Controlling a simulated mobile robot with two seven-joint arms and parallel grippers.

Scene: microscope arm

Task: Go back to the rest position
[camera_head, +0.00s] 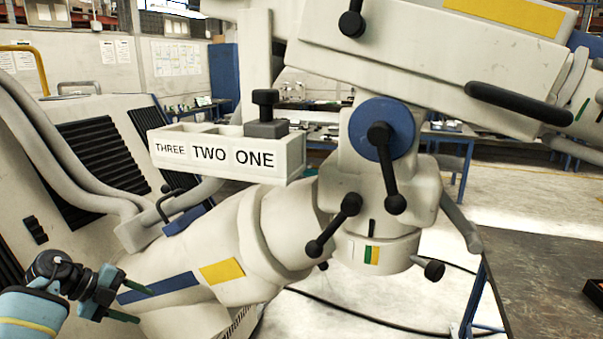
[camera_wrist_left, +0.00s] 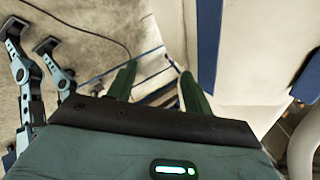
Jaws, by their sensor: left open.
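The large white microscope arm (camera_head: 390,60) fills the middle and upper right of the head view, with several black knobs and handles. A white box (camera_head: 165,152) labelled THREE, TWO, ONE is beside it. A dark grey block with a knob (camera_head: 266,118) sits in the box at the ONE end. My left gripper (camera_head: 128,298) is low at the left, open and empty, in front of the white body and apart from the box. In the left wrist view its two green fingers (camera_wrist_left: 158,86) are spread with nothing between them. My right gripper does not show.
The white microscope base (camera_head: 85,135) with black vents stands close to my left arm. A dark table (camera_head: 550,275) is at the right edge. A black cable (camera_head: 350,315) lies on the floor. Workbenches and a blue panel (camera_head: 223,75) stand behind.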

